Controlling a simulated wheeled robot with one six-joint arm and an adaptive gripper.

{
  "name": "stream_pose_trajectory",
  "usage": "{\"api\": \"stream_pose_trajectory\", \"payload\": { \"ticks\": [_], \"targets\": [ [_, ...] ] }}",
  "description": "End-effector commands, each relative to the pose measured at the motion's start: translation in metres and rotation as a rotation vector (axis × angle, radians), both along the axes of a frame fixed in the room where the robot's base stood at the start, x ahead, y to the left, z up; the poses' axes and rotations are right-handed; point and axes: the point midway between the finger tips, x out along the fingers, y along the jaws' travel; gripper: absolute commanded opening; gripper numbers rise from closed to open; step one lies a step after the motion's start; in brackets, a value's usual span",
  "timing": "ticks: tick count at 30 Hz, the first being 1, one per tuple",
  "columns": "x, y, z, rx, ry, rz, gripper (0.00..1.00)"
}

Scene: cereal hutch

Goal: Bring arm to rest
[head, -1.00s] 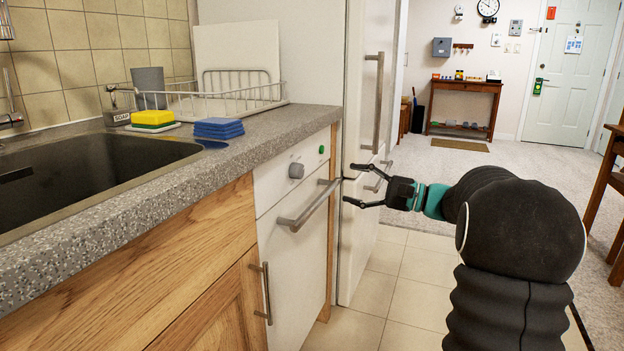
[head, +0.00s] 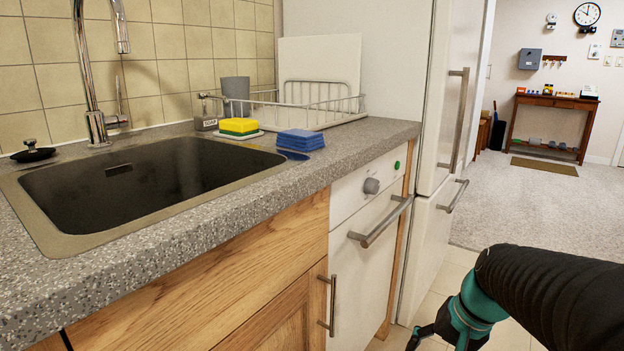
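My arm (head: 555,290) is black with a teal wrist and reaches in from the lower right of the head view. My gripper (head: 425,338) is at the bottom edge, low in front of the white appliance front and the fridge. Only part of its dark fingers shows; the rest is cut off by the frame. I cannot tell how far apart the fingers are. I see nothing held in the part that shows.
The speckled counter (head: 250,205) with the sink (head: 150,180) lies to the left. The appliance handle (head: 380,222), cupboard handle (head: 332,305) and fridge handles (head: 457,120) stick out near my arm. A dish rack (head: 315,110) stands on the counter. Carpeted floor (head: 530,215) lies open behind.

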Motion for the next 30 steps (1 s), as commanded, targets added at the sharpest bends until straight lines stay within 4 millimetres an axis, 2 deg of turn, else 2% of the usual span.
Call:
{"api": "stream_pose_trajectory", "payload": {
  "ticks": [1,6,13,21,30],
  "targets": [
    [-0.014,0.004,0.006,-0.063,-0.021,0.049,0.65],
    [-0.051,0.009,0.018,-0.246,-0.092,0.194,0.65],
    [-0.090,0.026,0.040,-0.387,-0.208,0.347,0.65],
    [-0.103,0.051,0.069,-0.400,-0.332,0.419,0.65],
    [-0.103,0.053,0.068,-0.397,-0.331,0.428,0.65]
  ]
}}
